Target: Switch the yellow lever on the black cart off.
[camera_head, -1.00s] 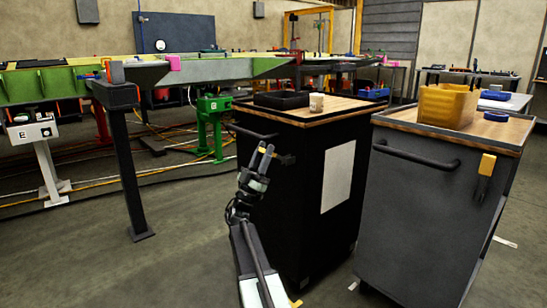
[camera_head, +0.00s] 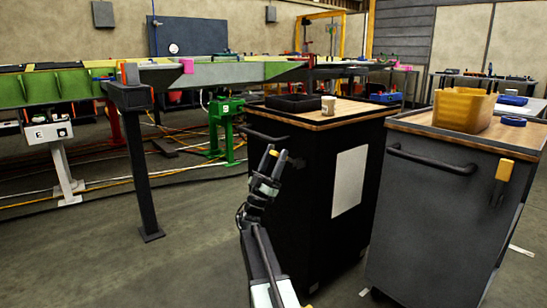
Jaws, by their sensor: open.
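The black cart (camera_head: 318,215) stands in the middle, with a wooden top and a white sheet on its right side. My gripper (camera_head: 276,158) is raised in front of the cart's left face, its fingers pointing up. The fingers are open. A small yellow patch shows at the fingertips; I cannot tell whether it is the cart's lever or part of a finger. A dark piece shows just right of the fingers. The lever's position is hidden or too small to tell. A yellow lever (camera_head: 505,170) is clear on the dark grey cart at right, its yellow end up.
The dark grey cart (camera_head: 440,215) carries a yellow bin (camera_head: 464,110) and has a black handle bar. A black tray (camera_head: 293,103) and a cup (camera_head: 328,103) sit on the black cart. A dark post (camera_head: 142,170) stands at left. The floor between post and cart is clear.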

